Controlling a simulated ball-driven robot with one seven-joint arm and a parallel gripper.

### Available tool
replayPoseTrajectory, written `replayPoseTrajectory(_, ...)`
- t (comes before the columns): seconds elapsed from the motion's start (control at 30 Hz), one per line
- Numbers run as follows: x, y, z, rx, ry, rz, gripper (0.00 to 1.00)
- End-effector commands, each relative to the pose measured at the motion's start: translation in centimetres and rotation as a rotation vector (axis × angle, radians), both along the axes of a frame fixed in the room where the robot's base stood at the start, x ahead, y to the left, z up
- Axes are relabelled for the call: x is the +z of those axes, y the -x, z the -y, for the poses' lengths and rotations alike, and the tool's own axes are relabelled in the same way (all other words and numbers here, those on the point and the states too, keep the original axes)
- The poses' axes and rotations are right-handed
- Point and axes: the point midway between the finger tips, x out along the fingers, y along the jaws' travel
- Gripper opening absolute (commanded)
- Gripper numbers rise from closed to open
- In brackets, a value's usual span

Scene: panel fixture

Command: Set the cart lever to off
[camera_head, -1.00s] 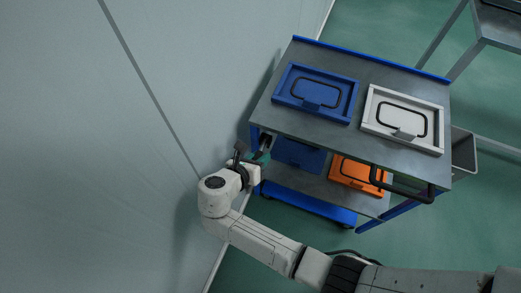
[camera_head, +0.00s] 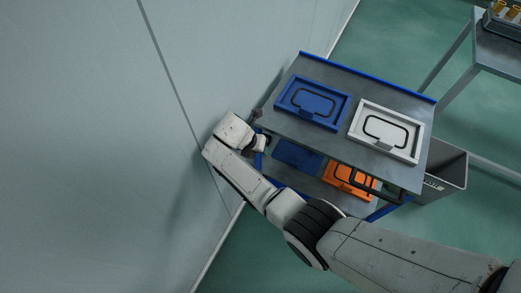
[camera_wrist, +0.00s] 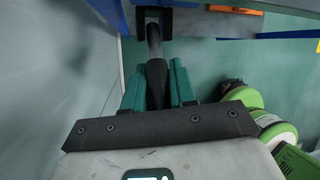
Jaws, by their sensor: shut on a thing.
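The cart (camera_head: 385,86) has a grey top with blue edges and stands beside the pale wall. Its lever (camera_wrist: 154,42) shows in the wrist view as a dark bar running down from a dark bracket under the cart's edge. My gripper (camera_wrist: 158,84) has teal fingers on either side of the lever's lower end and is shut on it. In the head view my wrist is at the cart's left end, and it hides the fingers and most of the lever. I see no off mark.
A blue tray (camera_head: 312,103) and a white tray (camera_head: 386,131) lie on the cart's top. An orange tray (camera_head: 349,179) and another blue tray (camera_head: 297,156) lie on its lower shelf. A grey bin (camera_head: 445,172) is at its right. The wall (camera_head: 80,130) is close on the left.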

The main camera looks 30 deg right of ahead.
Motion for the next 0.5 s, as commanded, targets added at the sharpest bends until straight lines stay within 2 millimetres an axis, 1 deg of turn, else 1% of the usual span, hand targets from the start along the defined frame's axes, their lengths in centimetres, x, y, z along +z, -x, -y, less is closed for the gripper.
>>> replayPoseTrajectory(0.03, 0.3, -0.17, 0.04, 0.0, -0.01, -0.004, 0.0)
replayPoseTrajectory(0.5, 0.18, -0.22, 0.07, 0.001, -0.033, -0.021, 0.0)
